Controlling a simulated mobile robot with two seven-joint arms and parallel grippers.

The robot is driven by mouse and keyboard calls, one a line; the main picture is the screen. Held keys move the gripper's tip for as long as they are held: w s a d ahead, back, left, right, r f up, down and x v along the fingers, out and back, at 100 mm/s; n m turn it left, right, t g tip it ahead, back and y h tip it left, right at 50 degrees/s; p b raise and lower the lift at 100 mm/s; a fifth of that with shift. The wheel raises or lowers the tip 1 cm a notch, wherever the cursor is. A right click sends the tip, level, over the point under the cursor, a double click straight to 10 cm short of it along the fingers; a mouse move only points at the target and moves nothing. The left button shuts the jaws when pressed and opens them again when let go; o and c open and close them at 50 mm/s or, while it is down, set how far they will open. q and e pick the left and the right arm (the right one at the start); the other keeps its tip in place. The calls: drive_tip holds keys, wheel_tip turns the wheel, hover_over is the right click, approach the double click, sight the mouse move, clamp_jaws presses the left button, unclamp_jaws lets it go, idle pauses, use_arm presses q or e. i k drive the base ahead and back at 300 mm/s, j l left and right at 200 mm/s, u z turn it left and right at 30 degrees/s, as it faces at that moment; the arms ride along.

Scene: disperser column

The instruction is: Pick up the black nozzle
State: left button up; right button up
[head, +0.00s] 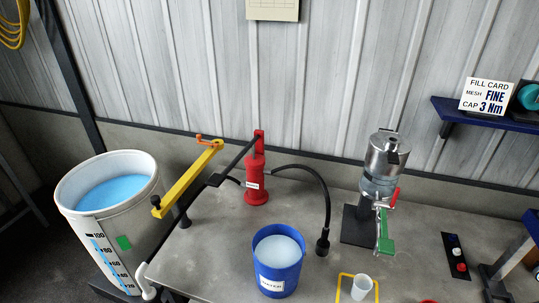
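A black nozzle (322,246) hangs at the lower end of a curved black hose (322,190), near the middle of the grey bench. The hose arches over from the red pump (256,180) at the back. The nozzle is right of the blue bucket and left of the metal disperser column, and looks upright with its tip downward. Whether its tip touches the bench is hard to tell. Neither of my grippers can be made out in the head view.
A blue bucket (277,280) of pale liquid stands left of the nozzle. The metal disperser column (382,165) has a green lever (384,235). A small cup (361,288) stands in front. A large white drum (145,215) and yellow arm (185,180) are at left.

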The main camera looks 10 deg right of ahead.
sight(322, 241)
drive_tip(key=z, duration=0.8)
drive_tip(key=l+u, duration=0.25)
drive_tip(key=l, duration=0.5)
